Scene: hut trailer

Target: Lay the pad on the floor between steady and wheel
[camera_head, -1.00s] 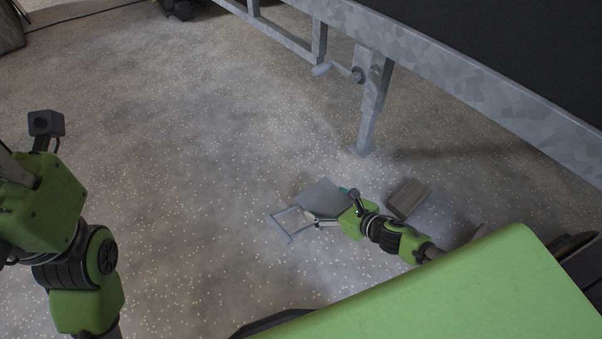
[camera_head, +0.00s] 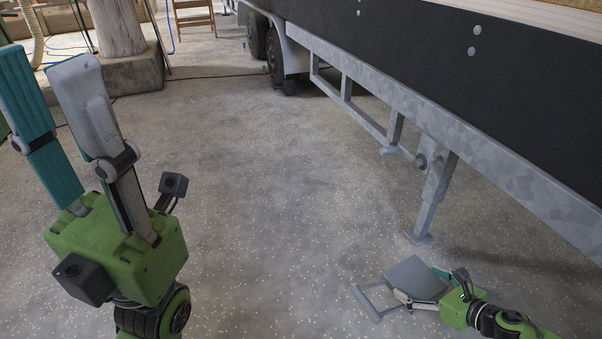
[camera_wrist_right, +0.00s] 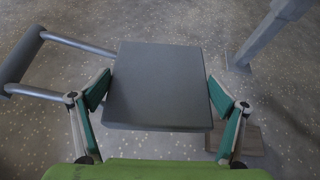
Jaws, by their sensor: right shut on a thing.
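The pad is a grey square slab (camera_head: 416,279) with a U-shaped tubular handle (camera_head: 365,300) on its left. My right gripper (camera_head: 425,288) is shut on it; in the right wrist view the pad (camera_wrist_right: 158,85) sits between the two fingers. It appears low above the floor, but the exact gap cannot be told. The steady (camera_head: 436,195), a galvanised trailer leg with a foot, stands just beyond the pad. The trailer wheel (camera_head: 275,55) is far off at the top. My left gripper (camera_head: 42,62) is raised at the left, open and empty.
The trailer's galvanised side rail (camera_head: 480,155) overhangs the right side. A brown block (camera_wrist_right: 245,138) lies on the floor near the right gripper. A post on a stone base (camera_head: 130,75) and a wooden chair (camera_head: 194,15) stand at the back. The speckled floor in the middle is clear.

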